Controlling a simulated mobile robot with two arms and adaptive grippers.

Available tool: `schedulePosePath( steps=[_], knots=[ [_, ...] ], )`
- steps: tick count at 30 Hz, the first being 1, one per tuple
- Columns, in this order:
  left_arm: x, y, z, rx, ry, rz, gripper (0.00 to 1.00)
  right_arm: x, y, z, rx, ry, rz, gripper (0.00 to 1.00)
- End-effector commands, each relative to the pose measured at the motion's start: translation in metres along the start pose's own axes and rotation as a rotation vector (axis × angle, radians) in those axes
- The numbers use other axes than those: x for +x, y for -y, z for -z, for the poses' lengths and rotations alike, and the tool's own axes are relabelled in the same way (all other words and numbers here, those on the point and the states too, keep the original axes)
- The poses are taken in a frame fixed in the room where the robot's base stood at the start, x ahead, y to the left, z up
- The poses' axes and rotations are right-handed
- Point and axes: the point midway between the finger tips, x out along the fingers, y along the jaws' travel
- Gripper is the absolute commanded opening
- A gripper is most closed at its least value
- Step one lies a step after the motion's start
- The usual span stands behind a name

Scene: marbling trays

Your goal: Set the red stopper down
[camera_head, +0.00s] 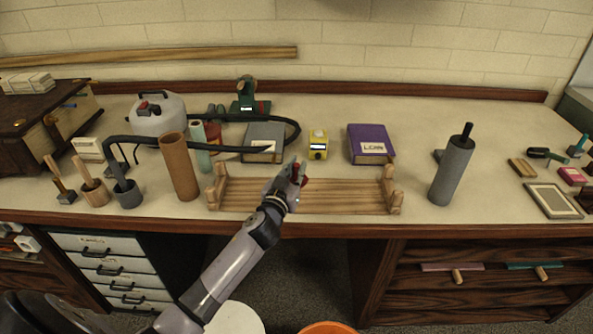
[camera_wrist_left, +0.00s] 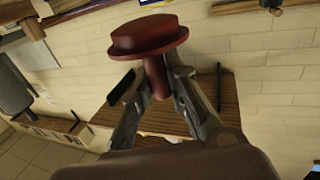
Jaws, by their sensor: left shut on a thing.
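The red stopper (camera_wrist_left: 150,40) fills the top middle of the left wrist view, with a wide flanged head and a narrower stem. My left gripper (camera_wrist_left: 160,95) is shut on its stem. In the head view my left gripper (camera_head: 294,175) is in front of the wooden rack (camera_head: 340,195) and hides part of it. The stopper (camera_head: 304,180) shows there only as a small red patch at the fingertips. I cannot tell how high it is above the rack or bench. My right gripper is in neither view.
A yellow box (camera_head: 318,146) and a purple book (camera_head: 371,145) stand behind the rack. A brown tube (camera_head: 179,167) stands to its left and a grey cylinder (camera_head: 451,172) to its right. The bench top (camera_head: 415,190) is bare between rack and cylinder.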

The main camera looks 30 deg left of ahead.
Motion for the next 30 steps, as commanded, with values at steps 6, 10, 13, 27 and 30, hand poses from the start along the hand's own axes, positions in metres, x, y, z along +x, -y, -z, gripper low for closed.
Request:
schedulePosePath(
  steps=[6, 10, 13, 27, 30],
  knots=[
    [-0.001, 0.000, -0.029, 0.002, 0.001, -0.001, 0.00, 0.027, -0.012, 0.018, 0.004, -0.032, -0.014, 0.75],
    [-0.001, 0.000, -0.043, 0.003, 0.000, -0.001, 0.00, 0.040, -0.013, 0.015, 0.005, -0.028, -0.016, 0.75],
    [-0.001, -0.001, -0.052, 0.001, 0.000, -0.002, 0.00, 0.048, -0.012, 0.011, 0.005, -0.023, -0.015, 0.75],
    [-0.001, -0.001, -0.063, 0.001, 0.000, -0.002, 0.00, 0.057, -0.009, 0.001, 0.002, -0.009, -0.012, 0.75],
    [-0.001, -0.001, -0.063, 0.001, 0.000, -0.002, 0.00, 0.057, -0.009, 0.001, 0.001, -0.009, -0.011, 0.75]
  ],
)
